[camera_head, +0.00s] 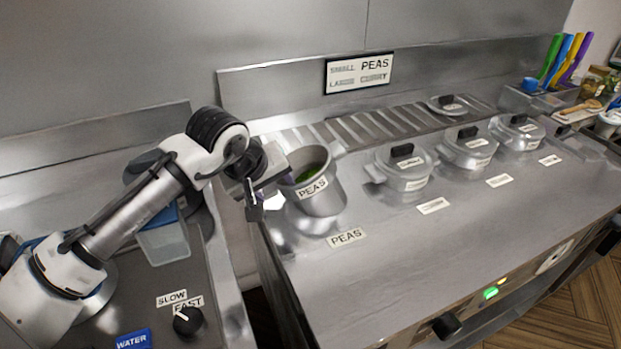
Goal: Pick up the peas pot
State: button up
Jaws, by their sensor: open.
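The peas pot (318,199) is a steel pot labelled PEAS with green contents showing at its open top. It stands upright on the steel range near its left edge, behind a flat PEAS label (346,237). My gripper (262,201) is open at the pot's left side, near its rim. I cannot tell whether a finger touches the pot. My gripper and wrist hide part of the pot's left side.
Several lidded pots, such as the nearest one (404,167), stand in a row to the right. The range top (400,260) in front is clear. A raised back ledge (440,60) carries a sign (358,73). A plastic container (163,238) and a knob (187,320) are at left.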

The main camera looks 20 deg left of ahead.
jog(key=shift+w+f, duration=0.35)
jog(key=shift+f, duration=0.2)
jog(key=c, duration=0.9)
jog(key=shift+r, duration=0.1)
jog(key=shift+c, duration=0.7)
jog(key=shift+r, duration=0.1)
jog(key=shift+c, duration=0.2)
